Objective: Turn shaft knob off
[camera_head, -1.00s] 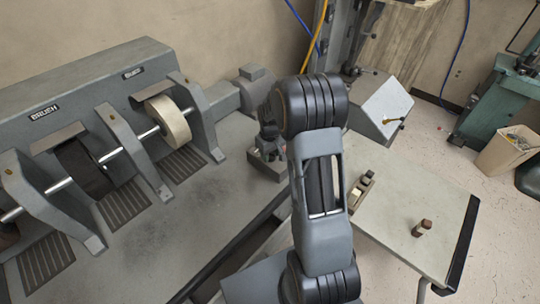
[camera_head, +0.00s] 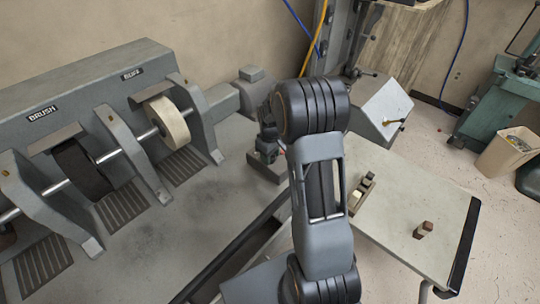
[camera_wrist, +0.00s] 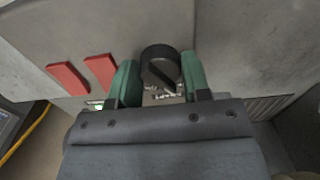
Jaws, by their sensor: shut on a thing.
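In the wrist view, a round black knob (camera_wrist: 160,66) with a raised bar sits on a grey control box (camera_wrist: 225,50). My gripper (camera_wrist: 160,82) has its green fingers on both sides of the knob, shut on it. The bar on the knob's face lies at a slant. In the head view, my arm hides most of the gripper and the knob; part of the control box (camera_head: 266,170) shows just left of the arm.
Two red paddle-like buttons (camera_wrist: 84,74) sit left of the knob. In the head view, the machine with brush (camera_head: 85,165) and buff wheel (camera_head: 167,121) stands to the left. A side table (camera_head: 400,240) with small objects is at right.

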